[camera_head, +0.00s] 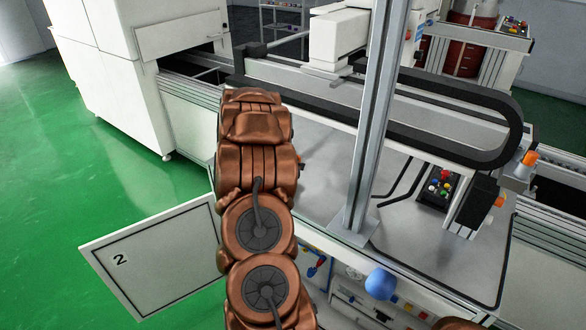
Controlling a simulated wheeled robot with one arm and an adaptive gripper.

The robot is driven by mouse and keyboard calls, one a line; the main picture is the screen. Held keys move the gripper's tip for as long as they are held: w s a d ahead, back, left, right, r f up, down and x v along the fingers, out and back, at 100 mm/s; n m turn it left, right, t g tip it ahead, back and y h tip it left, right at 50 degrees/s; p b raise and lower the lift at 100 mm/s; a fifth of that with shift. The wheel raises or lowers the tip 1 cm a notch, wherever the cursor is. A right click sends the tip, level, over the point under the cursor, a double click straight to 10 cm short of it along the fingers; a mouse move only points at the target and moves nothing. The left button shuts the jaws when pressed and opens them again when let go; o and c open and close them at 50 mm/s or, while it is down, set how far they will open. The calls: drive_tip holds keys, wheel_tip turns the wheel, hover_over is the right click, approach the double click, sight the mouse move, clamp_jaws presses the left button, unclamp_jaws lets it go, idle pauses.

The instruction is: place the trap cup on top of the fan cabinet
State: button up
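My copper-coloured arm reaches up through the middle of the view, over the conveyor's near edge. My gripper does not show; the arm's far end hides what lies behind it. I cannot pick out the trap cup for certain. A rounded blue object (381,284) sits low in the open lower bay of the machine, below the table edge, and I cannot tell whether it is the cup. No cabinet is clearly marked as the fan cabinet. A tall white cabinet (112,75) stands at the upper left, apart from my arm.
A grey metal post (374,130) rises from the worktable (425,240) right of my arm. A black cable track (450,150) curves behind it. An open panel marked 2 (155,262) juts out at lower left. A button box (438,188) sits on the right. Green floor (60,170) is clear at left.

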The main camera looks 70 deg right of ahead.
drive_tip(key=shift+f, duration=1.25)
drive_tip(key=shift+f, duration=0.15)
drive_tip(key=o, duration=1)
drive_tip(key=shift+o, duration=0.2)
